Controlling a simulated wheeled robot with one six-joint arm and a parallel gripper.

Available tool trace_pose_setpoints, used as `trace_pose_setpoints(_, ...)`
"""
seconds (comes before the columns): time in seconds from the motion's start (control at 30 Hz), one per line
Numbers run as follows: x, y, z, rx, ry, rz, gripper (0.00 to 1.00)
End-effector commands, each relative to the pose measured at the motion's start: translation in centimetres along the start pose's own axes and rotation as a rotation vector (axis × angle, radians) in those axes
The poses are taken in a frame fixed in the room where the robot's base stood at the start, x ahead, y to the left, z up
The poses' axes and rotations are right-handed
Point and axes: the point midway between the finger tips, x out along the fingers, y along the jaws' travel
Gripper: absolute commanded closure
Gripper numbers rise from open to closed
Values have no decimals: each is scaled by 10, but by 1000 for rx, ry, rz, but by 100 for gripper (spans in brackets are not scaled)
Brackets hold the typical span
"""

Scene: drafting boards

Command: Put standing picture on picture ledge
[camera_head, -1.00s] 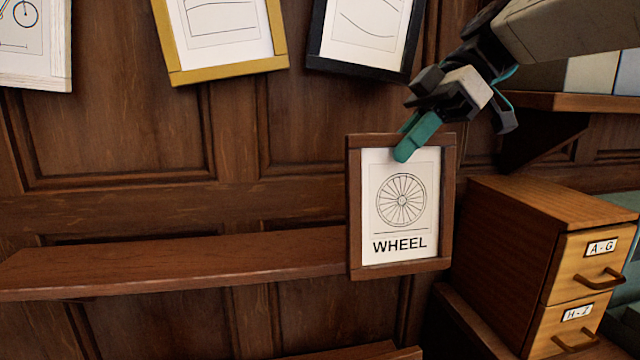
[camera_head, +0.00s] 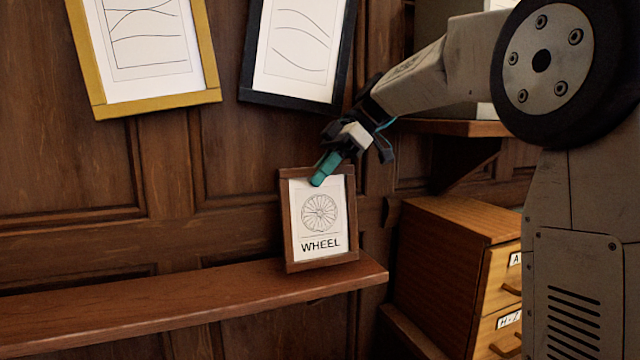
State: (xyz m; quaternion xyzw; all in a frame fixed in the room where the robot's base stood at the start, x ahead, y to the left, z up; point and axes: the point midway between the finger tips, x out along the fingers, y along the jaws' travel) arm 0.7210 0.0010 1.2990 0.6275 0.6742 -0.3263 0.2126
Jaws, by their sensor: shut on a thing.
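The standing picture (camera_head: 294,222) is a brown wooden frame around a white sheet with a drawn wheel and the word WHEEL. My gripper (camera_head: 325,169) is shut on its top edge, with one teal finger showing in front of the sheet. The picture is nearly upright, slightly tilted in view. The picture ledge (camera_head: 150,307) is a long brown wooden shelf on the panelled wall. The picture's bottom edge overlaps the ledge near its right end; I cannot tell whether it touches.
A yellow-framed picture (camera_head: 160,101) and a black-framed picture (camera_head: 290,98) hang above. A wooden drawer cabinet (camera_head: 440,265) stands right of the ledge. A higher shelf (camera_head: 455,128) is at the right. The ledge is bare left of the picture.

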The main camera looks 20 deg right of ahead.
Motion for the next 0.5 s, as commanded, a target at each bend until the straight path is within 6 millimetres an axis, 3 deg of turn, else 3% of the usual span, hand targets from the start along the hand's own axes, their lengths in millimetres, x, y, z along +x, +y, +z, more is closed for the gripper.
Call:
trace_pose_setpoints(0.13,13,3,13,1,1,-1,100)
trace_pose_setpoints(0.5,16,3,16,0,0,-1,100)
